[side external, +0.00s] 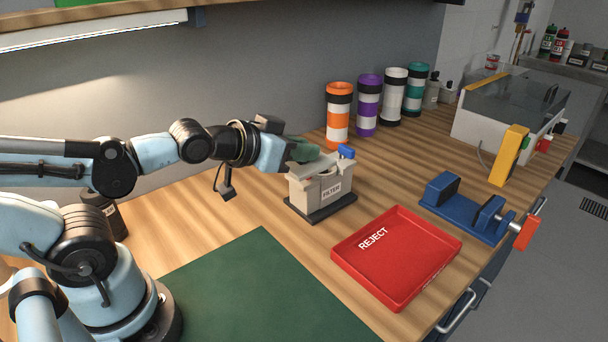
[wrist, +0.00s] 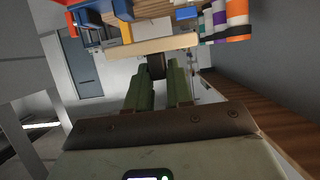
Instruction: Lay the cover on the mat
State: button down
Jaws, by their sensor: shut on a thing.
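The beige cover (side external: 322,164) is at the top of the beige box labelled FILTER (side external: 318,193). In the wrist view its pale edge (wrist: 152,45) runs across just beyond my fingertips. My gripper (side external: 305,153) is at the cover from the left, its green fingers (wrist: 158,80) shut on a dark knob-like part (wrist: 157,66) that seems to belong to the cover. The fingers partly hide the cover's top, and I cannot tell whether it is clear of the box. A blue piece (side external: 346,152) is at the box's right end. The green mat (side external: 260,290) lies bare in front.
A red REJECT tray (side external: 395,255) stands between the mat and a blue vise (side external: 462,208). Several banded cylinders, one orange (side external: 339,115), stand behind the box. A glass-topped case (side external: 510,105) is at the back right. The wood between box and mat is clear.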

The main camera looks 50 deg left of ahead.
jog(key=shift+s+a+f, duration=0.35)
jog(key=shift+s+f, duration=0.15)
jog(key=shift+s, duration=0.25)
jog(key=w+d+r, duration=0.3)
jog(key=w+d, duration=0.1)
jog(key=w, duration=0.3)
jog(key=shift+w+d+r, duration=0.15)
jog(key=shift+w+r, duration=0.15)
jog(key=shift+w, duration=0.05)
jog(key=w+a+f, duration=0.1)
jog(key=a+f, duration=0.1)
jog(key=a, duration=0.1)
jog(key=w+a+f, duration=0.2)
jog(key=a, duration=0.2)
jog(key=w+a+f, duration=0.1)
jog(key=a+f, duration=0.2)
jog(key=shift+w+a, duration=0.25)
jog(key=shift+a, duration=0.15)
jog(key=shift+f, duration=1.8)
jog(key=shift+f, duration=0.15)
jog(key=c, duration=1)
grip_release()
